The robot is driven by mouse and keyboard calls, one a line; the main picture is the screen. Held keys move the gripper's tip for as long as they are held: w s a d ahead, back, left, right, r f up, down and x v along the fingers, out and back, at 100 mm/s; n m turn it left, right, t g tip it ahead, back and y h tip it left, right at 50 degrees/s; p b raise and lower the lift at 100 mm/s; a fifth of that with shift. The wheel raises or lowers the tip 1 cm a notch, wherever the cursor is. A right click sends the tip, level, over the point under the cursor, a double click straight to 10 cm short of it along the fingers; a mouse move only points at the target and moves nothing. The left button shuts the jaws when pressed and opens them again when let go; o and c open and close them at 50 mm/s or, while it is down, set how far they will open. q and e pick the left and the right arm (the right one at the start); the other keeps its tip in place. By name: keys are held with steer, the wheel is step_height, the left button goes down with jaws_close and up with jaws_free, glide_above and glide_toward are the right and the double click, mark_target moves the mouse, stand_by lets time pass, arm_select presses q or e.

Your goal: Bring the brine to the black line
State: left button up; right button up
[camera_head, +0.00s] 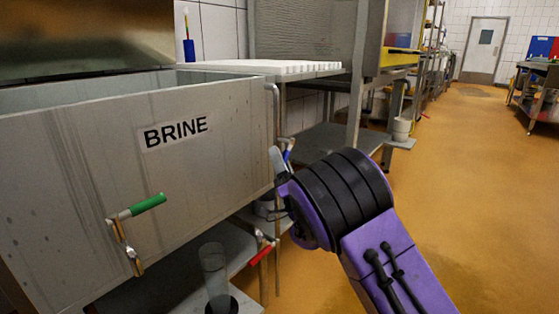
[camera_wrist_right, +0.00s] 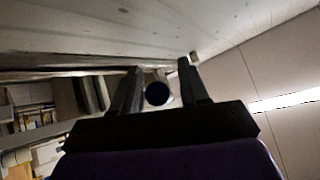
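The grey brine tank (camera_head: 90,170) with a BRINE label (camera_head: 177,132) fills the left of the head view. A tap with a green handle (camera_head: 149,204) is on its front. A clear cylinder (camera_head: 214,270) stands below, right of that tap's spout. No black line or liquid level can be made out on it. A red-handled tap (camera_head: 262,253) is further right. My right gripper (camera_head: 281,162) is by the tank's right end, mostly hidden by my wrist. In the right wrist view its fingers (camera_wrist_right: 160,76) are apart, with a dark round end (camera_wrist_right: 158,94) seen between them. My left gripper is out of view.
A grey shelf (camera_head: 150,297) runs under the tank. A pipe (camera_head: 276,105) comes down at the tank's right end. A white-topped table (camera_head: 250,68) stands behind. A white bucket (camera_head: 401,128) is on a low shelf further back. The orange floor (camera_head: 470,190) at right is clear.

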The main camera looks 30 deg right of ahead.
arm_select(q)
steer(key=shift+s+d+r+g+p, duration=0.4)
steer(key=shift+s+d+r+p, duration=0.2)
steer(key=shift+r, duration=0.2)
arm_select(e)
steer(key=v, duration=1)
steer(key=shift+s, duration=0.25)
steer(key=shift+f, duration=0.1)
stand_by(5.8)
